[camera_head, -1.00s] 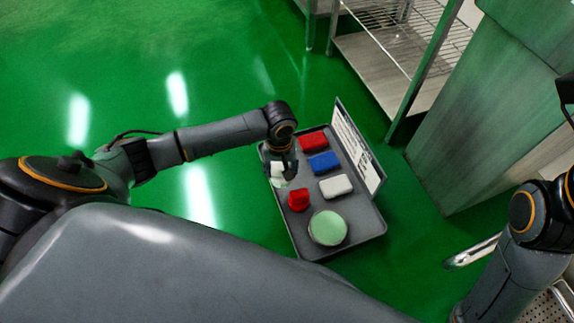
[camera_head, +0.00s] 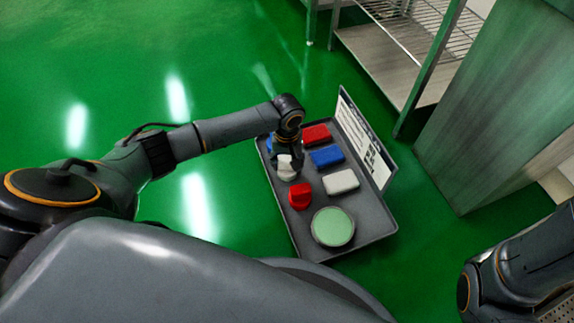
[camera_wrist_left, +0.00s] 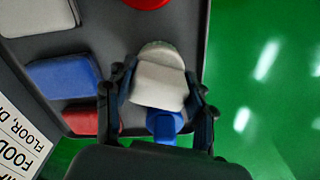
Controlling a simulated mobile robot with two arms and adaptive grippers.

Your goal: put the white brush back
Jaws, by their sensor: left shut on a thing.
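The white brush (camera_head: 285,170) is held in my left gripper (camera_head: 287,157), over the left side of the grey tray (camera_head: 358,222). In the left wrist view the white brush (camera_wrist_left: 160,85) sits between both fingers of the left gripper (camera_wrist_left: 158,92), with its pale rounded end away from the palm. A blue item (camera_wrist_left: 165,124) shows beside it, partly hidden by the gripper. I cannot tell whether the white brush touches the tray. My right gripper is out of view.
The tray also bears a red brush (camera_head: 300,196), a green round item (camera_head: 333,227), and red (camera_head: 317,134), blue (camera_head: 326,156) and white blocks (camera_head: 341,181). An upright sign (camera_head: 362,138) lines its right edge. A metal rack (camera_head: 385,65) and cabinet (camera_head: 490,120) stand beyond.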

